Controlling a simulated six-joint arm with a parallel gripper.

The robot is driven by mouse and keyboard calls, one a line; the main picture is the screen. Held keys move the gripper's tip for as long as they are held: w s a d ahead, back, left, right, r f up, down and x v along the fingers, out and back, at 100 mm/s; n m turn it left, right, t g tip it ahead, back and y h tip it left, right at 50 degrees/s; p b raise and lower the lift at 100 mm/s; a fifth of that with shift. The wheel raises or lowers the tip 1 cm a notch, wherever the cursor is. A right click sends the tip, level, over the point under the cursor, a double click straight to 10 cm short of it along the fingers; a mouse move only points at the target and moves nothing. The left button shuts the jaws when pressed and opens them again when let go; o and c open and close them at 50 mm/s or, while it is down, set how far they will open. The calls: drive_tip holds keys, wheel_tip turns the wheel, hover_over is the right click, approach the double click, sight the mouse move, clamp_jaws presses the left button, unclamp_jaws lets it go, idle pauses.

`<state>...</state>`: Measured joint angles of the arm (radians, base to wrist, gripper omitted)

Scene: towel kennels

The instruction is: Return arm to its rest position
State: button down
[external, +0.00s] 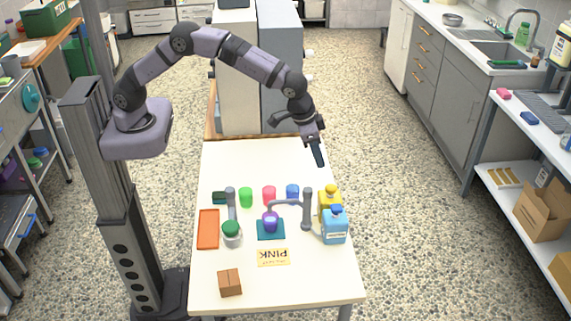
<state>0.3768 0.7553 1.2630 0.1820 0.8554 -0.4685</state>
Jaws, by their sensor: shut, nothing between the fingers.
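My gripper (319,157) hangs at the end of my raised arm, above the far right part of the white table (317,283). Its fingers are shut and point down, with nothing held between them. It is apart from everything on the table. My arm arches from the column at the left over the back of the table.
The table's far part is clear.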

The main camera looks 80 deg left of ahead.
drive_tip(key=s+a+r+g, duration=0.2)
drive_tip(key=s+a, duration=1.1)
drive_tip(key=s, duration=0.2)
drive_tip(key=s+a+f, duration=0.1)
drive_tip(key=s+a, duration=0.1)
drive_tip(key=s, duration=0.7)
drive_tip(key=s+a+f+g, duration=0.1)
drive_tip(key=s+a+f, duration=0.1)
drive_tip(key=s, duration=0.7)
drive_tip(key=shift+s+a+g, duration=0.3)
drive_tip(key=shift+s+a, duration=0.1)
drive_tip(key=shift+a, duration=0.3)
drive_tip(key=shift+f, duration=0.1)
wheel_tip(320, 180, down, 14)
drive_tip(key=b, duration=1.4)
